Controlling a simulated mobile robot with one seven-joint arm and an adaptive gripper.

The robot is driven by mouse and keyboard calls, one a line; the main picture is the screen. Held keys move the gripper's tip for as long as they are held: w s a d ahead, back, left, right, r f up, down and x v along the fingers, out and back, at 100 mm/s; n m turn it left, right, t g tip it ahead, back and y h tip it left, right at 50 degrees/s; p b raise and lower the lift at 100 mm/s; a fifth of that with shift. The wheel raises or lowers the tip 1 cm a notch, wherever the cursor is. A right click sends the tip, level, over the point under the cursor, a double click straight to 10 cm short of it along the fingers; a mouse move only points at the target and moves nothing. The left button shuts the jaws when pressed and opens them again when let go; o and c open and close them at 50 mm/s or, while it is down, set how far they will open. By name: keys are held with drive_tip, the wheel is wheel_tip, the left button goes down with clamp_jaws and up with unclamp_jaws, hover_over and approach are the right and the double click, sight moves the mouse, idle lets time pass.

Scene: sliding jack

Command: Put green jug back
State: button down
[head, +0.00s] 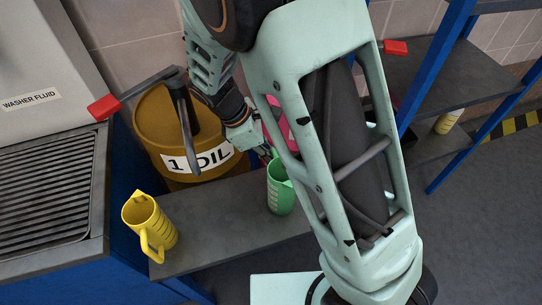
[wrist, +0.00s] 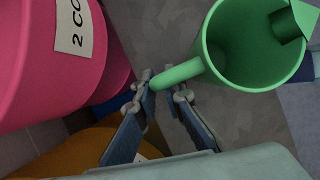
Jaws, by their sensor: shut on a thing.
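The green jug (head: 281,187) is upright over the right part of the grey bench top (head: 215,230) in the head view, partly behind my arm. I cannot tell whether its base touches the surface. In the wrist view the open-topped green jug (wrist: 250,50) fills the upper right, with its handle pointing to the lower left. My gripper (wrist: 166,85) is shut on that handle, one finger on each side of it. In the head view my arm hides most of the gripper.
A yellow jug (head: 149,225) stands at the bench's left end. Behind the bench is a yellow barrel (head: 160,120) marked "1 OIL", with a pink barrel (wrist: 40,60) beside it. A blue-framed shelf (head: 435,90) stands right. A washer-fluid unit (head: 45,150) stands left.

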drive_tip(key=shift+f, duration=0.15)
drive_tip(key=c, duration=2)
unclamp_jaws()
drive_tip(key=p+v, duration=0.1)
drive_tip(key=v, duration=1.1)
drive_tip(key=shift+r, duration=0.2)
